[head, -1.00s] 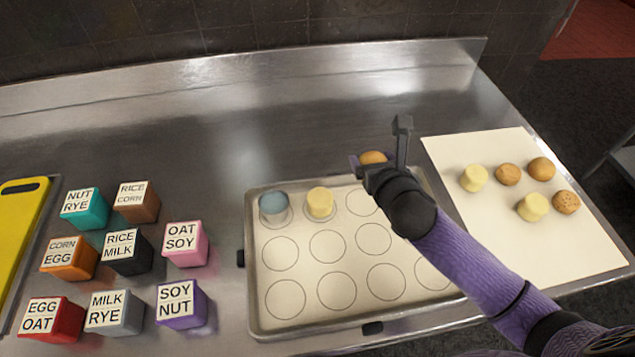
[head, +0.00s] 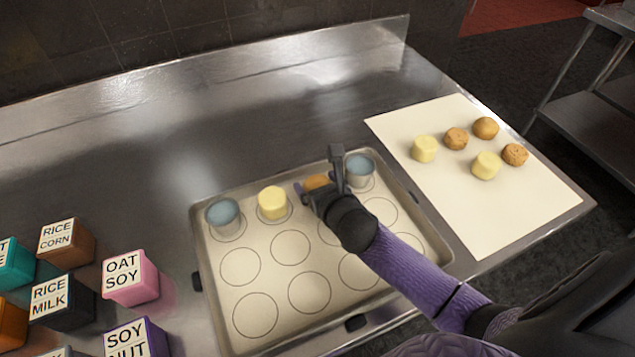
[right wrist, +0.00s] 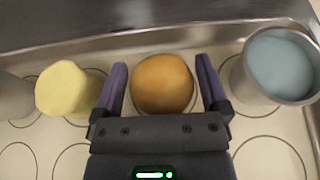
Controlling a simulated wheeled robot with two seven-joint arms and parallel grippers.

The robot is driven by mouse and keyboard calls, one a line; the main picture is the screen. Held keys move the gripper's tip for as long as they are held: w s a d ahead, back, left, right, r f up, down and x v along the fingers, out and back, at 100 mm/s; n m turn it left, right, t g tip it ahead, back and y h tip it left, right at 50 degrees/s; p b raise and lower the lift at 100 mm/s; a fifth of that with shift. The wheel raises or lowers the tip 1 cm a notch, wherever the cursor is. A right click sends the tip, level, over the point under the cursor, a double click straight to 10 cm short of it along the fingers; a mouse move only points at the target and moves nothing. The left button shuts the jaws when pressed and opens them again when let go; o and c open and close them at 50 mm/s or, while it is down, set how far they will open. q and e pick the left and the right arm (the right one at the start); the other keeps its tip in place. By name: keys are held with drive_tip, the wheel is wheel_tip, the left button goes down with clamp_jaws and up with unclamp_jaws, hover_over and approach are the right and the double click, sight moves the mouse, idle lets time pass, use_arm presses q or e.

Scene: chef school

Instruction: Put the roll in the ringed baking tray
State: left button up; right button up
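The roll (head: 316,182), round and golden brown, is at the third place of the tray's back row. It shows between the fingers in the right wrist view (right wrist: 162,84), with a thin gap on each side. My right gripper (head: 320,176) is open around it. The ringed baking tray (head: 197,254) is a shallow metal tray with a pale sheet of printed circles. My left gripper is not in view.
In the back row, a yellow piece (head: 272,203) and a blue-topped tin (head: 359,170) flank the roll; another blue-topped tin (head: 223,217) is at the left. A pale sheet (head: 480,222) at the right holds several buns and yellow pieces. Labelled blocks (head: 131,280) stand left.

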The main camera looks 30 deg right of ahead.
drive_tip(key=shift+r, duration=0.15)
drive_tip(key=shift+s+r, duration=0.15)
drive_tip(key=shift+s, duration=0.15)
drive_tip(key=p+v, duration=0.3)
drive_tip(key=v, duration=0.8)
drive_tip(key=shift+s, duration=0.2)
